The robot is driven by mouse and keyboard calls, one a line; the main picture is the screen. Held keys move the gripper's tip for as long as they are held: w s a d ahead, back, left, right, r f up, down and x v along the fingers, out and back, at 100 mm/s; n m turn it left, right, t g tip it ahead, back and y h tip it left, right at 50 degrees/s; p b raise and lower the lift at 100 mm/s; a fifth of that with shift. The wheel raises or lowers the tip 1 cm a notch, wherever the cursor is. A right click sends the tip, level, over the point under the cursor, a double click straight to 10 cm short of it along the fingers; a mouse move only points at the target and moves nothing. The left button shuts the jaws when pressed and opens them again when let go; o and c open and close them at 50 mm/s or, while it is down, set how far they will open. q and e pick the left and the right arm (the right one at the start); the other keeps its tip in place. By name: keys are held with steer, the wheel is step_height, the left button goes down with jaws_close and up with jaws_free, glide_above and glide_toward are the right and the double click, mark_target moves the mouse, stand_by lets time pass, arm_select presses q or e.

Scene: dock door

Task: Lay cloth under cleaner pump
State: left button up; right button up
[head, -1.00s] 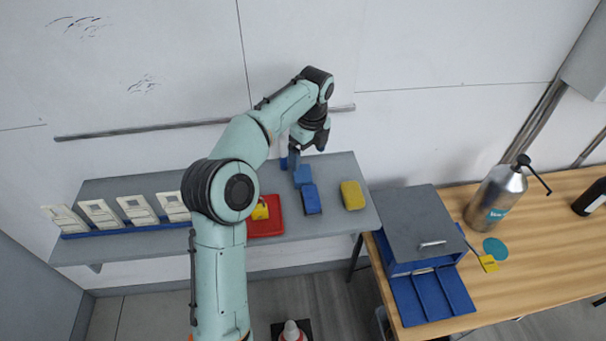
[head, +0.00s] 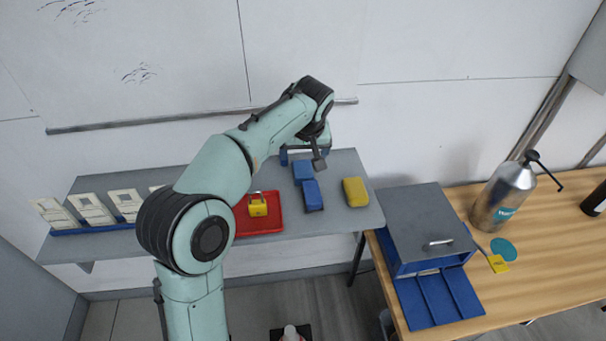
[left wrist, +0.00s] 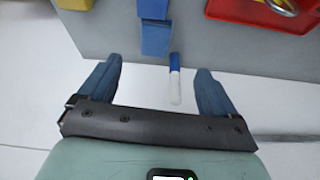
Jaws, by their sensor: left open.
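The cleaner pump is probably the metal bottle (head: 500,198) with a black pump top, upright on the wooden table at the right. A flat teal disc (head: 503,249) lies beside its base. I cannot tell which thing is the cloth; two blue pieces, one (head: 303,172) behind the other (head: 312,195), lie on the grey shelf. My left gripper (head: 319,162) is over the back of the shelf, near these pieces. In the left wrist view it (left wrist: 158,82) is open and empty, with a blue-capped white marker (left wrist: 175,80) showing between its fingers. My right gripper is out of view.
On the shelf (head: 335,215) are a red tray (head: 270,222) with a yellow padlock (head: 257,206), a yellow block (head: 355,192) and several white switch-like panels (head: 90,208). A grey-lidded blue box (head: 425,225) and a yellow tag (head: 498,264) are on the table (head: 560,240).

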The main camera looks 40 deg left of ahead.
arm_select(q)
glide_above(304, 172)
steer(key=s+d, duration=0.1)
steer(key=s, duration=0.1)
steer(key=shift+n, duration=0.4)
steer(key=f, duration=0.7)
steer(key=shift+s+d+f, duration=0.1)
steer(key=shift+d, duration=0.1)
steer(key=x, duration=0.5)
steer(key=shift+w+d+f, duration=0.1)
steer(key=shift+w+f, duration=0.2)
steer(key=shift+w, duration=0.1)
steer(key=c, duration=1.2)
steer(key=shift+o, duration=0.2)
steer(key=shift+r, duration=0.1)
